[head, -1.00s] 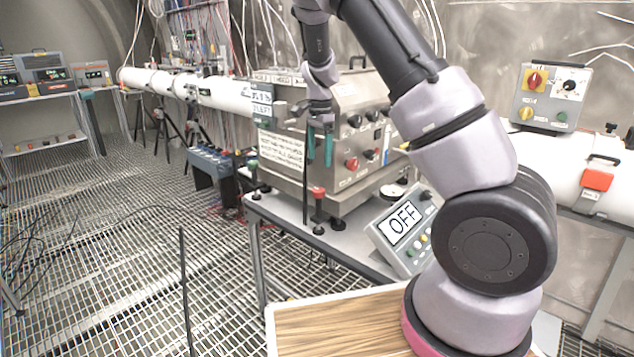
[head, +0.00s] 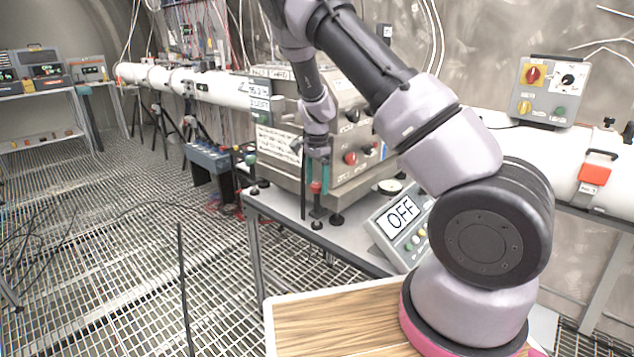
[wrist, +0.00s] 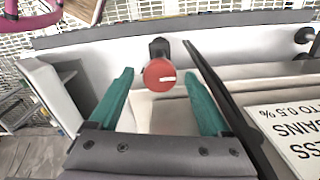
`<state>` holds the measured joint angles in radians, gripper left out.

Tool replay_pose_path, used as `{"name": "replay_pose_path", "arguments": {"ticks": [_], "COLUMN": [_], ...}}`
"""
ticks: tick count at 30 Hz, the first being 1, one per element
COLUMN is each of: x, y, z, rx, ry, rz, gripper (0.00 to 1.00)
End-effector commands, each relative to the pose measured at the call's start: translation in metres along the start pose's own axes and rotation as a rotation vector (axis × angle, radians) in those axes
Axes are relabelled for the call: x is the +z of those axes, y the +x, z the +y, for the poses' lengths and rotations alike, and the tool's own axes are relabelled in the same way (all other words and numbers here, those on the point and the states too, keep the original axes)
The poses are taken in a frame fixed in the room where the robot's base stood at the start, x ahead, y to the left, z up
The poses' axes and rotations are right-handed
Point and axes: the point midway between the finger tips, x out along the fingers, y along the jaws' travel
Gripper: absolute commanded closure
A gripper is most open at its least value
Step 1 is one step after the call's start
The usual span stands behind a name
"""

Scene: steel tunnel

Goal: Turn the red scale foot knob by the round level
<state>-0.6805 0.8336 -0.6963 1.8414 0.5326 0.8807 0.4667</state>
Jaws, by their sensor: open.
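The red scale foot knob (head: 316,187) stands at the near corner of the steel scale on the bench. In the wrist view the red knob (wrist: 159,75) shows a white mark on its top and lies ahead of the fingertips, midway between them. My gripper (head: 318,172) points down right above the knob; its teal fingers (wrist: 165,90) are apart with nothing held between them. The round level (head: 390,186) is a small dial on the bench, right of the scale. A green-topped foot (head: 251,165) shows at the scale's left corner.
A grey box with an OFF display (head: 402,222) stands at the bench's front right. A dark thin rod (wrist: 215,85) runs close beside the right finger in the wrist view. The steel scale body (head: 345,150) stands close behind my gripper.

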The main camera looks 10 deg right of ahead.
Motion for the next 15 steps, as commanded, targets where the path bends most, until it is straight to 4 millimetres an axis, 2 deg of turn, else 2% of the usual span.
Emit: {"name": "replay_pose_path", "arguments": {"ticks": [3,8,9,10,15], "x": [0.0000,0.0000,0.0000,0.0000,-0.0001], "y": [-0.0002,-0.0003,-0.0003,-0.0004,-0.0006], "z": [0.0000,0.0000,0.0000,-0.0001,-0.0002], "rx": [0.000,0.000,0.000,0.000,-0.001], "ry": [0.000,0.000,0.001,0.000,-0.008], "rz": [0.000,0.000,0.000,0.000,0.000], "gripper": [0.19,0.80,0.95,1.00,1.00]}}
